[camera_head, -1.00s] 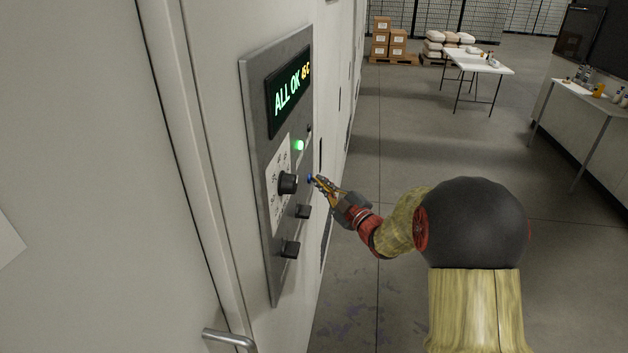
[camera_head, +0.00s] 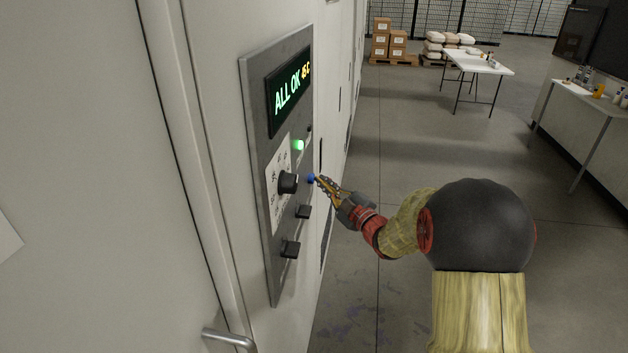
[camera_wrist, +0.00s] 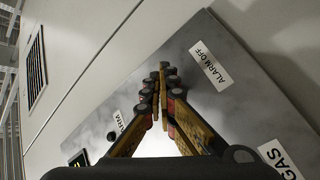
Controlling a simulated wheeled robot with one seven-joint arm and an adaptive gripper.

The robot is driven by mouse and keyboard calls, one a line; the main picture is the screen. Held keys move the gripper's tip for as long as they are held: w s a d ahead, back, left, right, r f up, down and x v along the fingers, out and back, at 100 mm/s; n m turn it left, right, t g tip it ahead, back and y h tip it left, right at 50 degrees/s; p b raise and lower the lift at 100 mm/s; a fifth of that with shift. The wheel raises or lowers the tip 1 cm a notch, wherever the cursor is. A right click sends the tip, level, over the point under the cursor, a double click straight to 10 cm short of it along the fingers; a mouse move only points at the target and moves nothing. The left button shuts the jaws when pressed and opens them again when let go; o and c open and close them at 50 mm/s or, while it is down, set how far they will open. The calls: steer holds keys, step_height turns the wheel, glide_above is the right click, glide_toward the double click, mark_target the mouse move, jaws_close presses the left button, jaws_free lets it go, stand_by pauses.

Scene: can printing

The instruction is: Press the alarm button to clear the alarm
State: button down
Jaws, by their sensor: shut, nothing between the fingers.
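The grey control panel (camera_head: 262,85) is on the wall at left in the head view. Its display (camera_head: 290,90) reads "ALL OK" in green with smaller yellow characters. A green light (camera_head: 298,145) is lit below it. A small blue button (camera_head: 311,178) sits near the panel's right edge. My gripper (camera_head: 318,179) is shut and empty, its tips just right of the blue button; I cannot tell whether they touch it. In the wrist view the shut gripper (camera_wrist: 164,72) points at the panel near an "ALARM OFF" label (camera_wrist: 210,66); the button is hidden behind the fingers.
A black knob (camera_head: 288,183) and two dark switches (camera_head: 303,212) (camera_head: 290,249) stick out from the panel. A door handle (camera_head: 229,340) is at lower left. The floor (camera_head: 400,130) to the right is clear, with tables (camera_head: 478,62) farther back.

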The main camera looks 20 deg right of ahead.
steer(key=shift+s+d, duration=0.35)
steer(key=shift+d, duration=0.1)
steer(key=shift+d, duration=0.1)
steer(key=s+d, duration=0.1)
steer(key=d, duration=0.1)
steer(key=s+d, duration=0.1)
steer(key=d, duration=0.1)
steer(key=shift+s+b, duration=0.3)
steer(key=shift+s, duration=0.1)
stand_by(0.7)
